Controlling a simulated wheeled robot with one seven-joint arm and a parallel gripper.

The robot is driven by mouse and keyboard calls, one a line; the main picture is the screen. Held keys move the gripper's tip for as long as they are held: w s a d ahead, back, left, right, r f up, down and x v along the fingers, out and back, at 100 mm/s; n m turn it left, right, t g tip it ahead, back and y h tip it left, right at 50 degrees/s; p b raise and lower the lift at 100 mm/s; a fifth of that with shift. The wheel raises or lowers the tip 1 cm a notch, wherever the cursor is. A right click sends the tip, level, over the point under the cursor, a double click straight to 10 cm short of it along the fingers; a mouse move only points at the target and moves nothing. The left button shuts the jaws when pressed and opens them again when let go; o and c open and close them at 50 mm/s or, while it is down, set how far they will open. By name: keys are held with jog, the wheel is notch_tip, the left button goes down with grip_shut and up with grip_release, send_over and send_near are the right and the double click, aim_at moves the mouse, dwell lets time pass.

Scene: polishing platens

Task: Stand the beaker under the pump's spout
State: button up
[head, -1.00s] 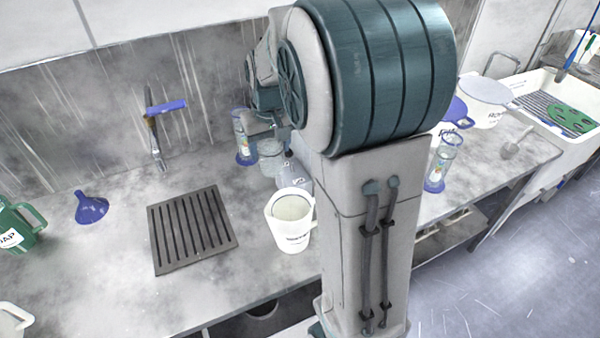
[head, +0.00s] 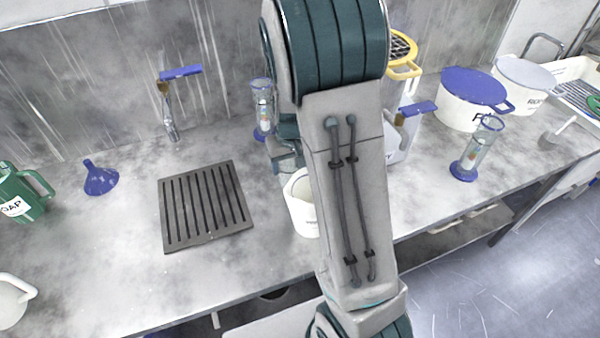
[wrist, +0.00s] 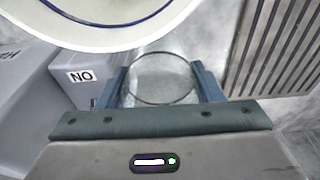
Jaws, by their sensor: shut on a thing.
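My gripper (wrist: 162,78) is shut on a clear glass beaker (wrist: 160,84), one finger on each side of its rim, in the wrist view. The beaker looks empty and is seen from above. Whether its base touches the counter I cannot tell. In the head view my arm hides the beaker and fingertips. A tap-like spout with a blue lever (head: 172,132) stands by the back wall behind the slatted grate. A grey body with another blue-levered tap (head: 402,122) stands right of my arm, partly hidden. I cannot tell which is the pump.
The dark slatted grate (head: 205,207) lies on the counter, left of a white jug (head: 302,207). A measuring cylinder (head: 263,108) stands behind my arm, another (head: 478,150) to the right. A blue funnel (head: 100,178) and green jug (head: 25,195) are left. Pots (head: 470,100) stand back right.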

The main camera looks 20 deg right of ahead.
aim_at(290, 177)
jog(key=shift+f, duration=2.7)
jog(key=shift+f, duration=0.15)
jog(key=o, duration=0.6)
jog(key=shift+o, duration=0.4)
